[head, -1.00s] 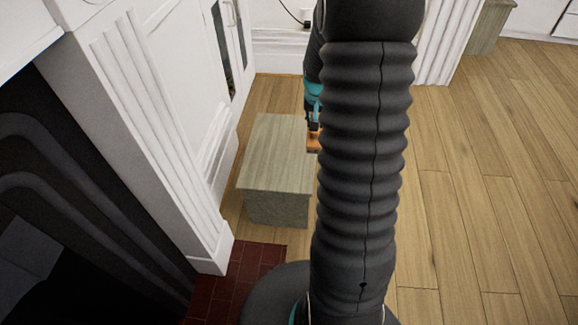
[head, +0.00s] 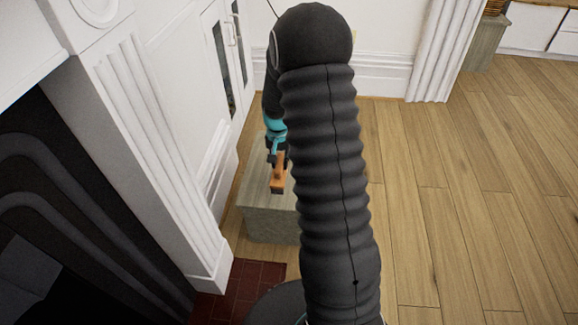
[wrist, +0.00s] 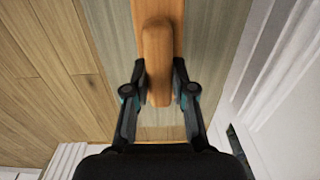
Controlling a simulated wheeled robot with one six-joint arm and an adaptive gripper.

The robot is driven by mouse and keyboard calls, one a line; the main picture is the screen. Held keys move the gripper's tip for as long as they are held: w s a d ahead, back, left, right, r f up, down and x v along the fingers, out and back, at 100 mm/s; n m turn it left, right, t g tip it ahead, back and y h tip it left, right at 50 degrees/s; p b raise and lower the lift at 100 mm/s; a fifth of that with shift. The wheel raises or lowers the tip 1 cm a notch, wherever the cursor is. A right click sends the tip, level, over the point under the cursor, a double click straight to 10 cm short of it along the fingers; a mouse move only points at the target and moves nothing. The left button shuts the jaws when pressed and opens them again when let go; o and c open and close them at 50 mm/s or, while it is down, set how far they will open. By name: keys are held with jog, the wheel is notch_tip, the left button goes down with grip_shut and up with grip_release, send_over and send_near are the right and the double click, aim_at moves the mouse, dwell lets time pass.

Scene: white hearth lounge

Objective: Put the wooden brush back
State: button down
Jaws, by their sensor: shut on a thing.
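The wooden brush (head: 278,177) is an orange-brown wooden piece with a dark lower end, held in my gripper (head: 277,158). In the wrist view the brush (wrist: 158,50) runs from between the fingertips to the top edge, and my gripper (wrist: 159,85) is shut on its narrow part. In the head view the brush is in front of the grey wooden box (head: 262,217); I cannot tell whether it touches the top. My arm hides the box's right side. The box top also shows below the brush in the wrist view (wrist: 205,40).
A white cabinet (head: 222,60) with glass doors and a white fireplace surround (head: 150,120) stand close on the left. Red hearth tiles (head: 245,285) lie in front. Open wooden floor (head: 460,200) spreads to the right. Another grey wooden box (head: 487,42) stands at the back right.

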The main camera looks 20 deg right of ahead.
jog(key=shift+w+a+f, duration=0.2)
jog(key=shift+a+f, duration=0.05)
jog(key=shift+f, duration=0.05)
notch_tip(320, 180, down, 4)
jog(key=shift+r, duration=0.15)
jog(key=c, duration=1)
grip_release()
